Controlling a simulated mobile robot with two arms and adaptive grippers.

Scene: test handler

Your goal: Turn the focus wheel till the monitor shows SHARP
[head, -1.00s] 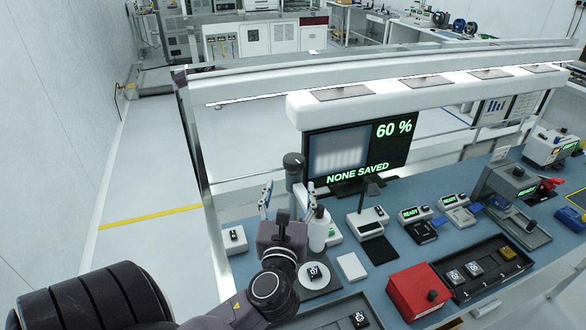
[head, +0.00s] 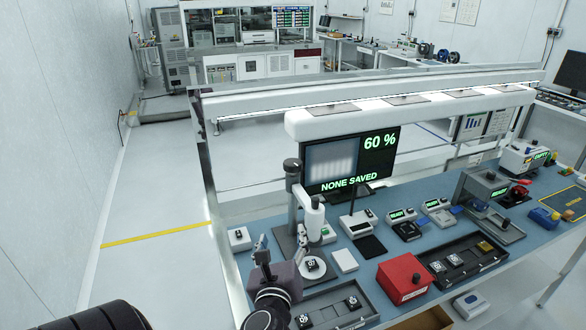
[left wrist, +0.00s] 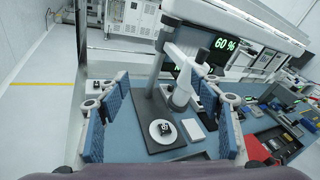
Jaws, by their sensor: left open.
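The monitor (head: 350,160) on the bench reads "60 %" and "NONE SAVED" beside a blurred grey picture. In front of its left edge stands the microscope (head: 313,215), with a grey column, dark top and white tube. Its round white stage (head: 322,275) carries a small dark chip marked 07. I cannot clearly pick out the focus wheel. My left gripper (head: 281,246) is open and empty, near the microscope's front left. In the left wrist view, the microscope column (left wrist: 156,65) and stage (left wrist: 152,131) show between its spread blue-padded fingers. My right gripper is not in view.
A white pad (head: 344,260) lies right of the stage. A red box (head: 404,278) and a dark tray (head: 465,268) stand farther right. A small white box (head: 239,238) sits at the left bench edge. A white lamp bar (head: 410,108) hangs above the bench.

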